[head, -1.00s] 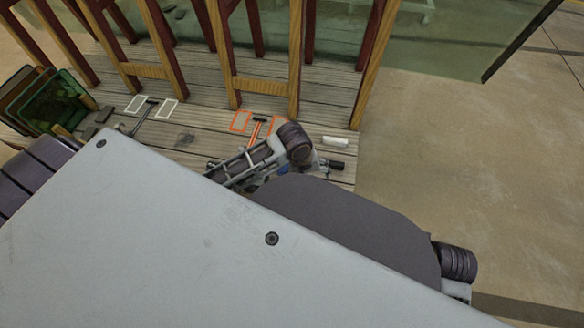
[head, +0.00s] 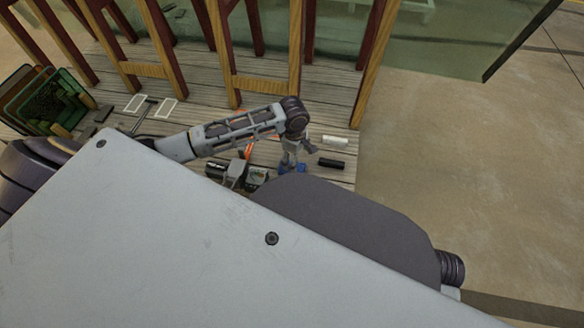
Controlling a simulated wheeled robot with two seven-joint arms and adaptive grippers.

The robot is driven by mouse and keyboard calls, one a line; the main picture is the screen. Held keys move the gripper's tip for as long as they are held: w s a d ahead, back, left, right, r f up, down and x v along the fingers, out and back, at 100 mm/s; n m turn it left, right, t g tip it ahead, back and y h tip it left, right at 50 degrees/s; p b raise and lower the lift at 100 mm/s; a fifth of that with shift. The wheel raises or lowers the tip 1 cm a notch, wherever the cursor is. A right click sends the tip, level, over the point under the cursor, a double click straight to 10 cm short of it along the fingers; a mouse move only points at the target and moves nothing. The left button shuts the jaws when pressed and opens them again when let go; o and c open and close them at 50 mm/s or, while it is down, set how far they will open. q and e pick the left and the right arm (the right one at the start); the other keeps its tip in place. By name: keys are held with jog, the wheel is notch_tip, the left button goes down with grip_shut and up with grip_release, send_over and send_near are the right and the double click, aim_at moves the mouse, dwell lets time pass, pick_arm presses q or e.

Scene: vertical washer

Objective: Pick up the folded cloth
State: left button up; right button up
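A small blue item (head: 292,169), which may be the folded cloth, lies on the wooden boards just above the dark rounded part of my body in the head view. It is partly hidden, and its folds are too small to make out. My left gripper (head: 294,158) points down from the wrist, directly above or touching the blue item. I cannot tell whether its fingers are open or shut, or whether they hold anything. My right gripper is not in view.
A white block (head: 335,140) and a black item (head: 331,163) lie right of my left gripper. A grey-and-black item (head: 235,172) lies left of it. A white-framed tool (head: 150,108) and green panels (head: 52,105) are farther left. Wooden posts (head: 225,50) stand behind.

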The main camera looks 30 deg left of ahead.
pick_arm(q)
jog(key=shift+w+a+n, duration=0.25)
jog(key=shift+a+n, duration=0.25)
jog(key=shift+a, duration=0.1)
jog(key=shift+w+a+n, duration=0.3)
jog(key=shift+a+n, duration=0.2)
jog(key=shift+a, duration=0.1)
jog(key=shift+w+a+n, duration=0.25)
jog(key=shift+a+n, duration=0.25)
jog(key=shift+a, duration=0.1)
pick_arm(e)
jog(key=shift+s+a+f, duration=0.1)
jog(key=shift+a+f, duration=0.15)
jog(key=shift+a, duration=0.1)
pick_arm(q)
jog(key=shift+f+b, duration=1.9)
jog(key=shift+f, duration=2.4)
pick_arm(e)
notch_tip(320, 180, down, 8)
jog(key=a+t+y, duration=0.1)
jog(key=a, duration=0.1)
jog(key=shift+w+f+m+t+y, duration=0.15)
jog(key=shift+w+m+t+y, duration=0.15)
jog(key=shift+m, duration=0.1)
pick_arm(q)
jog(key=shift+f, duration=0.1)
